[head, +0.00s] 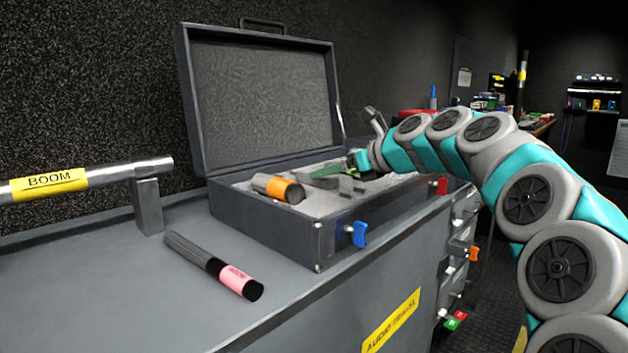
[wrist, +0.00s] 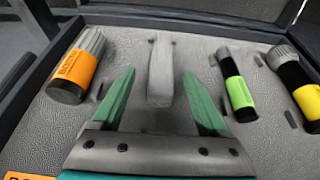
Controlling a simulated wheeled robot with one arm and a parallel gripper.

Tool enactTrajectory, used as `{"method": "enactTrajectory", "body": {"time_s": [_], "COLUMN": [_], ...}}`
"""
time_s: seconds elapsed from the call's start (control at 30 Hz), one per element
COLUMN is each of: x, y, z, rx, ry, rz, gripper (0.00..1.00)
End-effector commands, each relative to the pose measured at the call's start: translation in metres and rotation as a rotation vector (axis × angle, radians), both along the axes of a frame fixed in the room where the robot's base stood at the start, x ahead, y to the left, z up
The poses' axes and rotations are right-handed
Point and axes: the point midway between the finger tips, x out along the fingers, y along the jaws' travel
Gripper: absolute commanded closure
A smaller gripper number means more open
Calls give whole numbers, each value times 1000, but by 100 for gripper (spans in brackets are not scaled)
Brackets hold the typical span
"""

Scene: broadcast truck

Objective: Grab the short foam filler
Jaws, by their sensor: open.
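The short foam filler (wrist: 160,68) appears to be the plain grey bar standing up from the grey foam bed of the open case (head: 262,230). In the wrist view it lies between and just beyond the green fingers of my gripper (wrist: 157,78). My gripper is open, with a gap on both sides of the bar and nothing held. In the head view my gripper (head: 343,176) is low over the case, and the bar is hard to tell apart from the foam there.
An orange-labelled microphone (wrist: 76,68) lies left of the bar; green-labelled (wrist: 235,88) and yellow-labelled (wrist: 300,88) ones lie right. The raised lid (head: 262,100) stands behind. A pink-labelled microphone (head: 215,266) and a boom pole (head: 85,178) are on the counter.

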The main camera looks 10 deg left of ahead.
Motion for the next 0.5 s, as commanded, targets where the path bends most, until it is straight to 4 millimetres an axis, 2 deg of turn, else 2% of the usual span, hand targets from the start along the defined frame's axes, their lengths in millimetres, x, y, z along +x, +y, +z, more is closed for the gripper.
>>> {"method": "enactTrajectory", "body": {"time_s": [0.4,0.5], "x": [29,32], "y": [34,37], "z": [-18,-19], "rx": [-2,-1], "ry": [1,1], "rz": [2,1], "gripper": [22,22]}}
